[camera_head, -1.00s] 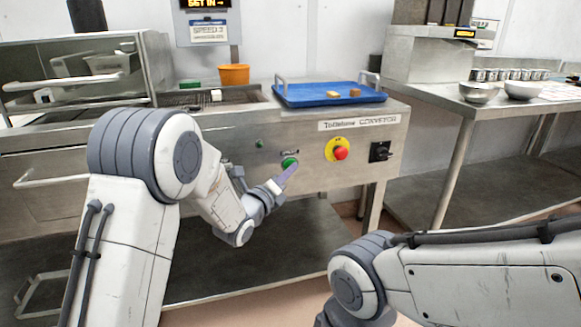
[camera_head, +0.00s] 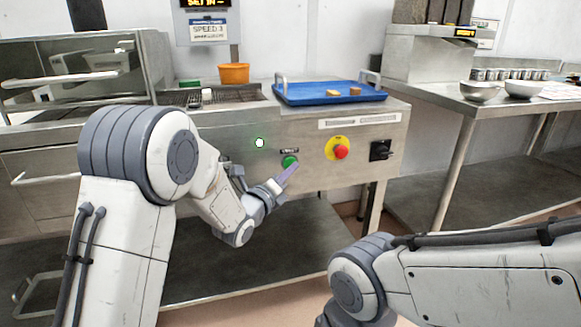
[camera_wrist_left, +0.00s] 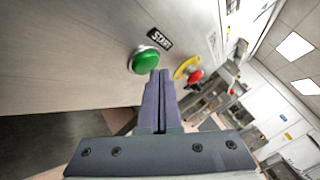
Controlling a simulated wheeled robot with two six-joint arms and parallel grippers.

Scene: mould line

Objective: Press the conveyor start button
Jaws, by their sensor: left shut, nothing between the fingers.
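The green start button (camera_head: 289,161) is on the steel front panel of the conveyor (camera_head: 220,150). In the left wrist view the green button (camera_wrist_left: 145,61) sits just beyond the fingertips, beside a START label (camera_wrist_left: 159,40). My left gripper (camera_head: 292,170) is shut and empty, its tips at or very near the button's lower right. In the left wrist view the shut fingers (camera_wrist_left: 159,76) point toward the panel, and I cannot tell whether they touch the button. A small indicator lamp (camera_head: 259,142) left of the button is lit bright. My right gripper is out of view.
A red emergency stop (camera_head: 341,152) on a yellow plate and a black rotary switch (camera_head: 381,151) are to the right of the button. A blue tray (camera_head: 330,98) with brown pieces lies on top. An orange tub (camera_head: 234,74) stands behind.

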